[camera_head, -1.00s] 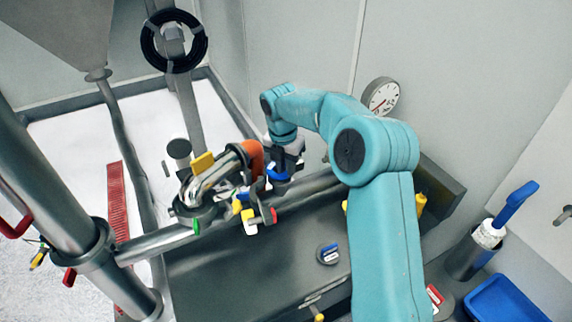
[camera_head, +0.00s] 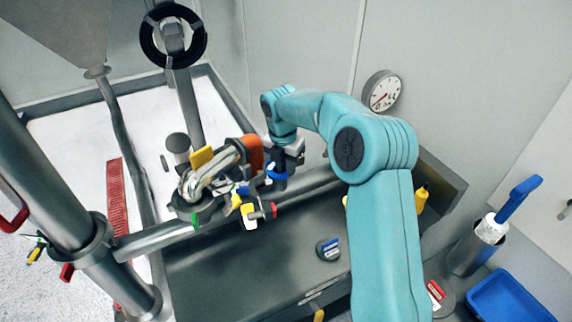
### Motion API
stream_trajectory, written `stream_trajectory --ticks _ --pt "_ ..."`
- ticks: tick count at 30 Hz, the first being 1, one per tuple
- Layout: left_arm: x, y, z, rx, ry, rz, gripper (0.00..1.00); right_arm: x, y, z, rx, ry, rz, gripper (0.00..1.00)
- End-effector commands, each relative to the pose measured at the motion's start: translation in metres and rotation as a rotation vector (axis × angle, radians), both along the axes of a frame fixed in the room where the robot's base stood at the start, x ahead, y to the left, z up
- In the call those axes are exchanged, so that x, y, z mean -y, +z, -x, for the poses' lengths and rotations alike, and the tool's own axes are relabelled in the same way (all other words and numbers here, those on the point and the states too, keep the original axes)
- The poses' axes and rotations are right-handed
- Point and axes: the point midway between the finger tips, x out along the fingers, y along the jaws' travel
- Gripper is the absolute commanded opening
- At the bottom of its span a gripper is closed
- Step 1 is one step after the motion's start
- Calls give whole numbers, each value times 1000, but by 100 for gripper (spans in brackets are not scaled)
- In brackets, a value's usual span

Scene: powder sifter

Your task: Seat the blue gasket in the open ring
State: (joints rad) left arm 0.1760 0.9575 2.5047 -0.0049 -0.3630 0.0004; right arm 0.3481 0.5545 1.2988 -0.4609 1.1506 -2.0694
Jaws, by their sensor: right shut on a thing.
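My right gripper (camera_head: 280,168) is at the lower end of my teal arm, above the horizontal steel pipe. It is shut on a small blue piece, which I take for the blue gasket (camera_head: 276,172). The piece is small and partly covered by the gripper. Just left of it is a bent steel pipe (camera_head: 210,171) with an orange band (camera_head: 252,155) and clamp parts with yellow, red and green ends. I cannot make out the open ring clearly among these parts, nor whether the gasket touches it. My left gripper is not in view.
A dark bench (camera_head: 225,275) lies below, with a small round part with a blue label (camera_head: 328,249) on it. A steel post (camera_head: 50,180) stands at left.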

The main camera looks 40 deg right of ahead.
Motion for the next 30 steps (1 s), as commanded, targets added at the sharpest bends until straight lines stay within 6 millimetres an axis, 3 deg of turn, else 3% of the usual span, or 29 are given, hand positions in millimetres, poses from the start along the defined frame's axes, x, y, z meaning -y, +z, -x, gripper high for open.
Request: stream_trajectory --ticks 1,2,4,13,17,20,30 --pt "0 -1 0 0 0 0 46 0 -2 0 -1 0 0 0" --pt "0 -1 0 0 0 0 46 0 -2 0 0 0 0 27" --pt "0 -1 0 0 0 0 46 0 -1 0 0 0 0 50" --pt "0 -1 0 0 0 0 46 0 0 0 1 0 0 50" --pt "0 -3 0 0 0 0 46 -1 11 -1 3 0 1 50" --pt "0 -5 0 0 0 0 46 -3 31 0 6 1 1 50" --pt "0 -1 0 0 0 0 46 -13 122 1 6 1 1 50"
